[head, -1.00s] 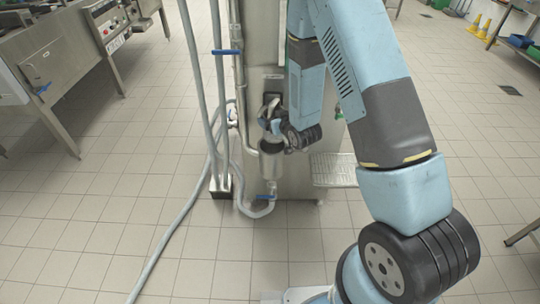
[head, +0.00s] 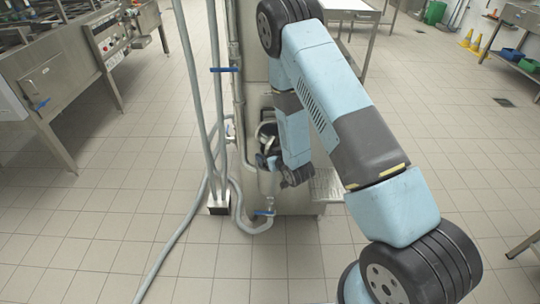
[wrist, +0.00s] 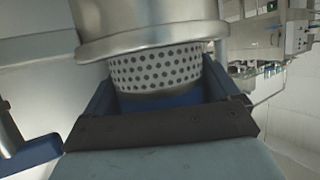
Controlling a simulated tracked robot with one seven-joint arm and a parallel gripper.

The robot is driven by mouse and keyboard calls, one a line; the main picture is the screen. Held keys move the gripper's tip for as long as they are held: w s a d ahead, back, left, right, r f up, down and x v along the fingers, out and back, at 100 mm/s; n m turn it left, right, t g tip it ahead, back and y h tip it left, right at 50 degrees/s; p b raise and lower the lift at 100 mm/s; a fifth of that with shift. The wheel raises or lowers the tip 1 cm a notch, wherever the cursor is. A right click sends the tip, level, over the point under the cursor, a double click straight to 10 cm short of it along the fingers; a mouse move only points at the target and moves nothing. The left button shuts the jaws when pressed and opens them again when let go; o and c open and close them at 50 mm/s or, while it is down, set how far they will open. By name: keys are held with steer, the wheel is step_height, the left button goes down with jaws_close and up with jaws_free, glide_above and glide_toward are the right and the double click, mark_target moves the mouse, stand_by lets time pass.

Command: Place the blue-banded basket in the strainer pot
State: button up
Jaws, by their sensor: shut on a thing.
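The metal strainer pot (head: 267,184) hangs beside the steel column in the head view. My gripper (head: 270,160) is at its top, largely hidden by my own arm. In the wrist view my gripper (wrist: 158,76) is shut on the basket (wrist: 155,68), a pale cylinder with rows of dark holes, between its two blue fingers. A dark blue strip shows below the holes; I cannot tell whether it is the basket's band. A wide metal rim (wrist: 150,38), seemingly the pot's, overlaps the basket's far end. How deep the basket sits is hidden.
Grey vertical pipes (head: 205,100) with a blue handle (head: 225,69) stand just left of the pot. A hose (head: 175,237) runs across the floor. Tiled floor (head: 130,180) is clear at left.

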steer(key=shift+s+f, duration=0.1)
steer(key=shift+f, duration=0.6)
steer(key=o, duration=0.9)
steer(key=shift+s+f, duration=0.1)
steer(key=shift+d+r, duration=0.1)
steer(key=shift+r, duration=0.45)
steer(key=v, duration=1.2)
steer(key=w+d+r+m+g+h, duration=0.1)
steer(key=w+d+r, duration=0.15)
steer(key=r, duration=0.35)
steer(key=w+d+r+h, duration=0.1)
steer(key=w+r, duration=0.2)
steer(key=r, duration=0.3)
steer(key=s+d+r+m+g+h, duration=0.1)
steer(key=s+d+r, duration=0.15)
steer(key=r, duration=0.45)
steer(key=s+d+r+m+g+h, duration=0.1)
steer(key=s+d+r+h, duration=0.1)
steer(key=d+r, duration=0.35)
steer(key=s+d+r+g, duration=0.1)
steer(key=s+r, duration=0.5)
steer(key=s, duration=0.2)
steer(key=s+d+r+m+g, duration=0.1)
steer(key=s+d+r, duration=0.1)
steer(key=s+r, duration=0.3)
steer(key=s+d+r+m+g+h, duration=0.1)
steer(key=s+r, duration=0.5)
steer(key=s, duration=0.5)
steer(key=shift+s+d+r, duration=0.3)
steer(key=shift+s, duration=0.1)
